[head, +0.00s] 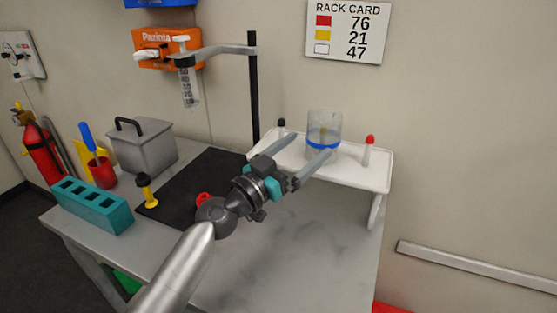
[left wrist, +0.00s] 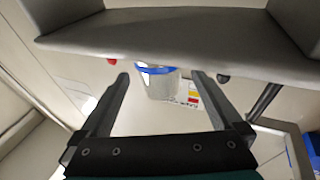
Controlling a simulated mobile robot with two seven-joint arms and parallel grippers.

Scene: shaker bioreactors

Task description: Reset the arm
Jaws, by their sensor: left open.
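My left gripper (head: 311,147) is open, with its two fingers pointing toward a clear beaker (head: 323,122) with a blue band, which stands on a white raised shelf (head: 360,177). In the left wrist view the open gripper (left wrist: 160,77) shows the beaker (left wrist: 158,86) between the fingertips, with a gap on each side. How deep the fingers reach around the beaker is hard to tell. My right gripper is not in view.
A red-capped tube (head: 367,151) stands right of the beaker and a dark-capped one (head: 281,127) left of it. A black stand (head: 254,85) holds a syringe (head: 189,84). A grey box (head: 143,148), a teal rack (head: 93,205) and a yellow vial (head: 147,192) stand left. The front right tabletop is clear.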

